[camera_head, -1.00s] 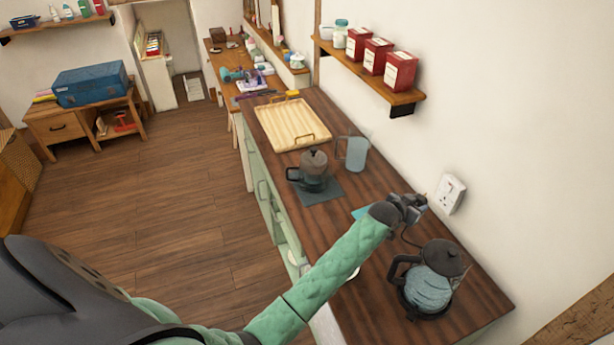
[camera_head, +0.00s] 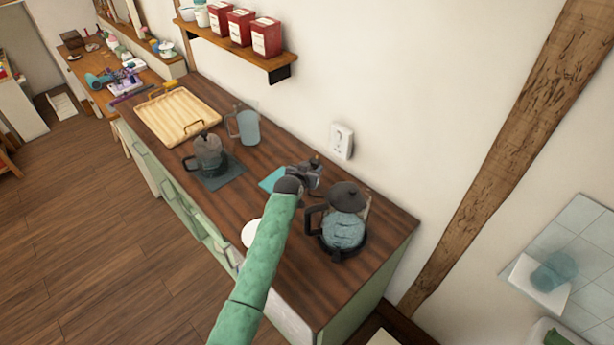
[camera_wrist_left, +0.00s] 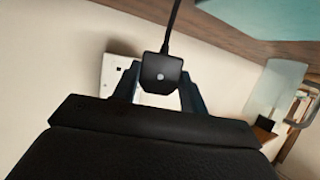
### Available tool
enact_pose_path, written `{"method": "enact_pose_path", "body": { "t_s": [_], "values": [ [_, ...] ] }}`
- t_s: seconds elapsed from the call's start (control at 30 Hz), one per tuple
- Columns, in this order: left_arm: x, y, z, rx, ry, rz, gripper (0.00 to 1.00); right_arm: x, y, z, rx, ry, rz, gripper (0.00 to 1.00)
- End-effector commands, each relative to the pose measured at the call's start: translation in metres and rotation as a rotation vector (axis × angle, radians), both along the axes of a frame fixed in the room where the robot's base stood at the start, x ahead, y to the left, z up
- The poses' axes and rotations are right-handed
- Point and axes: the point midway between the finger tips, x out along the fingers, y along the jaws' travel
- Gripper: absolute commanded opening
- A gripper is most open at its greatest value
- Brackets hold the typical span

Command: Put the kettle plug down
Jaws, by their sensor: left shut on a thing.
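The black kettle plug (camera_wrist_left: 162,75) is held between the fingers of my left gripper (camera_wrist_left: 160,88), its cord running up out of the wrist view. In the head view my left gripper (camera_head: 312,173) is above the counter, behind and left of the kettle (camera_head: 343,230); the plug is hard to make out there. The kettle is glass with a black lid, handle and base, and stands upright at the counter's near end. The white wall socket (camera_head: 341,141) is behind the gripper; the plug is apart from it. My right gripper is out of view.
The wooden counter (camera_head: 225,215) holds a French press (camera_head: 208,152) on a dark mat, a clear jug (camera_head: 247,127), a wooden tray (camera_head: 180,113) and a turquoise item (camera_head: 270,180) partly behind my gripper. A white round item (camera_head: 250,232) is by the front edge.

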Motion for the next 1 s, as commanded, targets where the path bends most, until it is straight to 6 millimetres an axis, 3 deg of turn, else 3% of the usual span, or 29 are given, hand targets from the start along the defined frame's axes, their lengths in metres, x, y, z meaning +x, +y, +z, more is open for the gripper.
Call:
{"method": "enact_pose_path", "body": {
  "t_s": [0.47,1.0],
  "values": [
    [0.0,0.0,-0.044,0.0,0.001,0.0,0.2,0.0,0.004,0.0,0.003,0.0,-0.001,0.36],
    [0.0,0.0,-0.053,0.0,0.0,0.0,0.2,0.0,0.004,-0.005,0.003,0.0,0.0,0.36]
  ]
}}
